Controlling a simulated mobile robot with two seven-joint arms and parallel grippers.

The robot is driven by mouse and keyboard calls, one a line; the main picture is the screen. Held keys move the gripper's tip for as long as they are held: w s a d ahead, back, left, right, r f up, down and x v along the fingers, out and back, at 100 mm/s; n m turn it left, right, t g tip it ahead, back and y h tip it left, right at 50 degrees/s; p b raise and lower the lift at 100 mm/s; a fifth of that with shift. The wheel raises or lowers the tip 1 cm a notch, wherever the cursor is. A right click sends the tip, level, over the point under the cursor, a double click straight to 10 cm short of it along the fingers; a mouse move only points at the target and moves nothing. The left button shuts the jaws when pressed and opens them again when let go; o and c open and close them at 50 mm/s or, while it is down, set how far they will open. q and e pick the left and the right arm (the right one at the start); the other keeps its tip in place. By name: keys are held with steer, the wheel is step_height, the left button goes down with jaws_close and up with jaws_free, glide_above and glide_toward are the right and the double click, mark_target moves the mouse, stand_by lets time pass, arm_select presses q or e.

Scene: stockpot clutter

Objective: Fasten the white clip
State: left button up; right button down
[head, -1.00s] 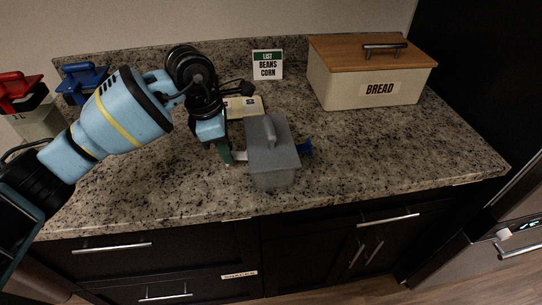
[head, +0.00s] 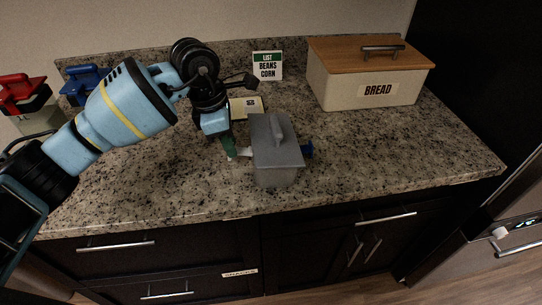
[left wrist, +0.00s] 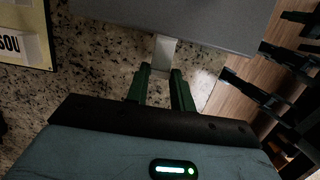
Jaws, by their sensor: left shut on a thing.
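The grey lidded pot (head: 276,174) stands near the counter's front edge, its handled lid (head: 270,128) on top. The white clip (head: 243,153) sticks out from its left side. My left gripper (head: 231,150) is at that side, its green fingers shut on the clip's outer end. In the left wrist view the white clip (left wrist: 163,53) runs from the grey pot edge (left wrist: 205,22) to between the fingertips (left wrist: 160,74). Whether the white clip is latched I cannot tell. My right gripper is not in view.
A bread box (head: 345,90) stands at the back right. A list sign (head: 267,66) and a small card (head: 247,107) are behind the pot. Red-topped (head: 22,92) and blue-topped (head: 85,82) containers stand at the left. The counter right of the pot is clear.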

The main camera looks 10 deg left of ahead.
arm_select(q)
steer(key=shift+r, duration=0.1)
steer(key=shift+w+d+r, duration=0.1)
steer(key=shift+d+r, duration=0.2)
steer(key=shift+r, duration=0.05)
steer(key=shift+d, duration=0.15)
steer(key=shift+w+d+r, duration=0.1)
steer(key=shift+d+r, duration=0.1)
steer(key=shift+r, duration=0.05)
steer(key=shift+p, duration=0.3)
steer(key=shift+d, duration=0.15)
